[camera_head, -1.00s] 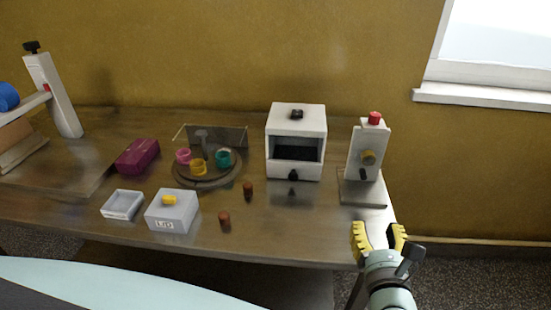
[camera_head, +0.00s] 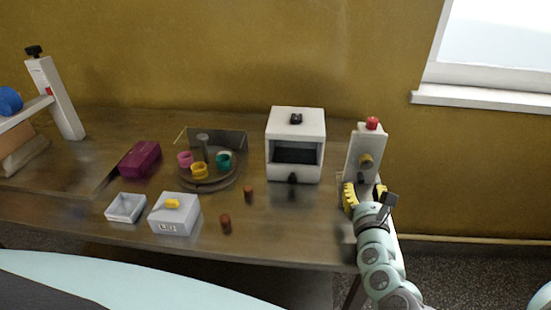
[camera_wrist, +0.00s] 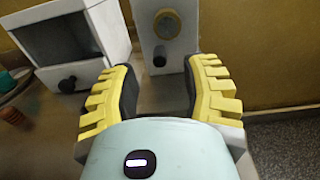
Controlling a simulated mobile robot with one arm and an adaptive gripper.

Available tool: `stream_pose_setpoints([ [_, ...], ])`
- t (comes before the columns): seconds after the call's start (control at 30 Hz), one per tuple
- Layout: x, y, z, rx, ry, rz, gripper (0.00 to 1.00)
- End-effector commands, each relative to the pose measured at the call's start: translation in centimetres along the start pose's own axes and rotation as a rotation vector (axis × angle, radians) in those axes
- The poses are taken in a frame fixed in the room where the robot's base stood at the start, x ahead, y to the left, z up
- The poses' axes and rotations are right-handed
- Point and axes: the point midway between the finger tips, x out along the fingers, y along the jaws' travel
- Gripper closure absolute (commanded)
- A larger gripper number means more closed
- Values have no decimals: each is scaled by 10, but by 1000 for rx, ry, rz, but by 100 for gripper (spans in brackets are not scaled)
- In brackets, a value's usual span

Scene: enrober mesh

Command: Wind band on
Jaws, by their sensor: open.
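A white upright unit (camera_head: 357,150) with a red top button (camera_head: 372,123) stands at the right end of the bench. A brass dial (camera_head: 366,160) is on its front, also seen in the wrist view (camera_wrist: 167,24). Below the dial a small black knob (camera_wrist: 159,57) sticks out. My gripper (camera_head: 365,192) is open and empty in front of this unit. In the wrist view its yellow-padded fingers (camera_wrist: 160,75) stand either side of the knob, which appears just beyond the tips; I see no contact. I cannot pick out a band.
A white box with a dark opening (camera_head: 295,140) stands left of the unit. Further left are a round tray (camera_head: 210,186) with coloured rings, a magenta box (camera_head: 140,158), a lidded grey box (camera_head: 175,220), an open tray (camera_head: 125,208) and two brown cylinders (camera_head: 225,224).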

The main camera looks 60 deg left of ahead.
Motion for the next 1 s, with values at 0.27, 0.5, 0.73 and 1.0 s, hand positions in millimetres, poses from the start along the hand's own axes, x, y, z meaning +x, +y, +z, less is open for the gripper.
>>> stream_pose_setpoints([
  [0.27, 32, 2, 0, 2, -1, 4, 54],
  [0.5, 41, 2, 0, 2, -1, 4, 54],
  [0.73, 41, 2, 0, 2, 0, 4, 54],
  [1.0, 41, 1, 0, 2, 0, 3, 76],
])
